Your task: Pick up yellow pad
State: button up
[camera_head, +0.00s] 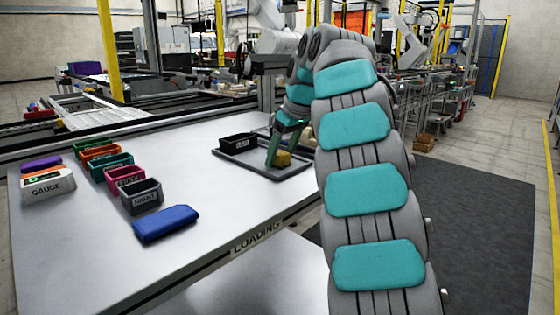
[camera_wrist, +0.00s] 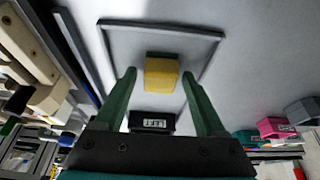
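The yellow pad (camera_head: 283,159) is a small block on a grey tray (camera_head: 232,160) with a low rim, on the white table. In the wrist view the yellow pad (camera_wrist: 161,74) lies ahead of and between the two green fingers of my gripper (camera_wrist: 160,80), which stand wide apart with nothing between their tips. In the head view my gripper (camera_head: 280,156) is over the tray, right by the pad; whether it touches the pad cannot be told. A black bin labelled LEFT (camera_wrist: 152,122) stands on the same tray.
On the table's left are several coloured bins, including a grey one labelled RIGHT (camera_head: 142,196) and a pink one (camera_head: 125,179). A blue block (camera_head: 166,223) and a white GAUGE box (camera_head: 47,184) lie nearby. The table's middle (camera_head: 215,200) is clear.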

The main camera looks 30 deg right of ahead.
grip_shut()
dwell(0.3)
jog(key=shift+r, duration=0.1)
